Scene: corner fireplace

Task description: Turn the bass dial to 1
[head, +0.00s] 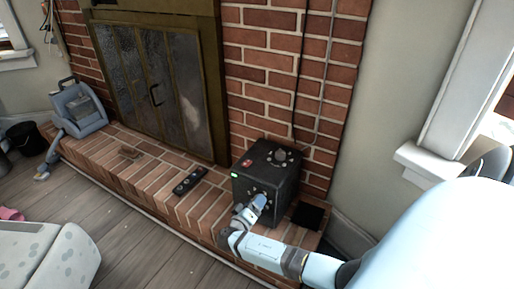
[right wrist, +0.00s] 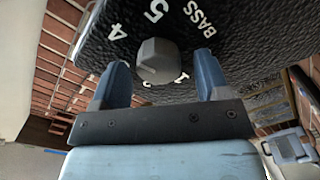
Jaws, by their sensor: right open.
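The black box (head: 270,168) with dials stands on the brick hearth in the head view. The bass dial (right wrist: 158,60), a grey faceted knob, shows in the right wrist view on a rough black face with the white word BASS and the numbers 4 and 5. Other numbers are partly hidden behind the knob and my gripper. My right gripper (head: 256,203) is at the box's front face. In the right wrist view its blue fingers (right wrist: 160,75) are open, one on each side of the knob, with gaps showing. The knob's exact setting cannot be told. My left gripper is not in view.
Another grey knob (head: 281,155) is on top of the box. A dark remote-like object (head: 188,181) lies on the hearth (head: 150,170) to its left, and a flat black square (head: 308,215) lies to its right. The brick wall (head: 270,60) is close behind.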

